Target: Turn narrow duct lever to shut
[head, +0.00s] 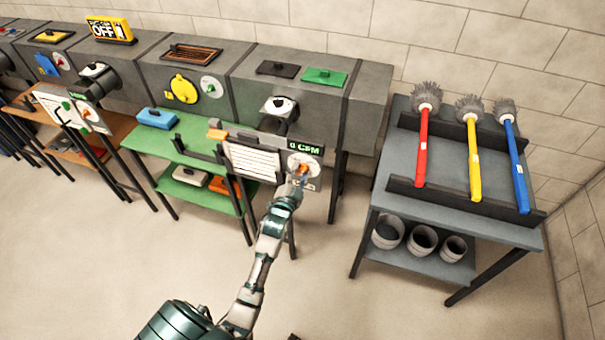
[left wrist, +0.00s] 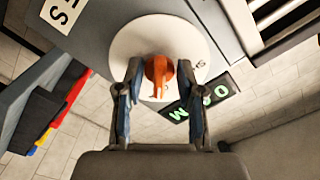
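The orange lever (left wrist: 160,74) sits on a round white dial (left wrist: 135,38) on a grey panel. In the head view the lever (head: 303,169) is at the right end of the front panel, under a green "0 CFM" readout (head: 305,147). In the head view the left gripper (head: 298,182) partly covers the dial. My right gripper is not in view.
A louvred grille (head: 252,161) is left of the dial. A green shelf table (head: 160,146) stands further left. At right, a grey table (head: 455,222) holds red (head: 422,150), yellow (head: 474,150) and blue (head: 516,165) brushes, with buckets below. Floor in front is clear.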

